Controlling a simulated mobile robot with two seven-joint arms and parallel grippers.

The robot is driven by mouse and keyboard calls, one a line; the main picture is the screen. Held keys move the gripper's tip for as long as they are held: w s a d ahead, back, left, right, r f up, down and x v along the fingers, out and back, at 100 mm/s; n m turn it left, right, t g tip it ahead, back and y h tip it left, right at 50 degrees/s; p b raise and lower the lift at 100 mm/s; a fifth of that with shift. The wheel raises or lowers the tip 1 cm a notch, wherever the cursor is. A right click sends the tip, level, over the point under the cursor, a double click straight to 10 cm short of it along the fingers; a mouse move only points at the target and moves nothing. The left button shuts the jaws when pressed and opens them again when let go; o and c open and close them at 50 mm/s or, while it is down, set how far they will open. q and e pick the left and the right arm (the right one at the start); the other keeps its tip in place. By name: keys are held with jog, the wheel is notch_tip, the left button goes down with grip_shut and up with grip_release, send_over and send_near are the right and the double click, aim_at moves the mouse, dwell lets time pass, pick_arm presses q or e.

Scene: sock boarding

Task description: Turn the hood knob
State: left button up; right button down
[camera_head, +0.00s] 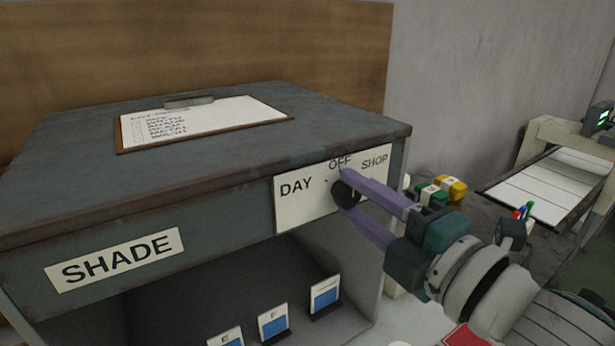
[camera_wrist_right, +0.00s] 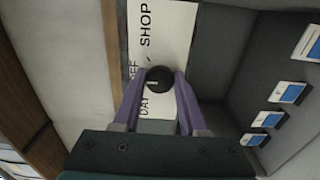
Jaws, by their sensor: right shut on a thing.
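The hood knob (camera_head: 346,190) is a round black knob on a white label plate (camera_head: 303,206) marked DAY, OFF and SHOP, at the right end of the grey hood's front. My right gripper (camera_head: 347,192) comes in from the right with its two purple fingers around the knob, shut on it. In the right wrist view the knob (camera_wrist_right: 159,80) sits between the fingertips, with a pale pointer line on its face. The fingers hide part of the plate. Which mark the knob points to is hard to tell. My left gripper is not in view.
The hood (camera_head: 200,190) bears a SHADE label (camera_head: 115,259) and a clipboard (camera_head: 205,122) on top. Several blue-and-white cards (camera_head: 325,296) stand in the open bay below. At the right are coloured items (camera_head: 450,188) and a machine with a white panelled bed (camera_head: 545,190).

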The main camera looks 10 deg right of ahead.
jog(key=m+p, duration=0.1)
jog(key=m, duration=0.8)
jog(key=shift+f, duration=0.1)
jog(key=shift+m, duration=0.4)
jog(key=shift+c, duration=2.4)
grip_release()
jog(key=shift+s, duration=0.1)
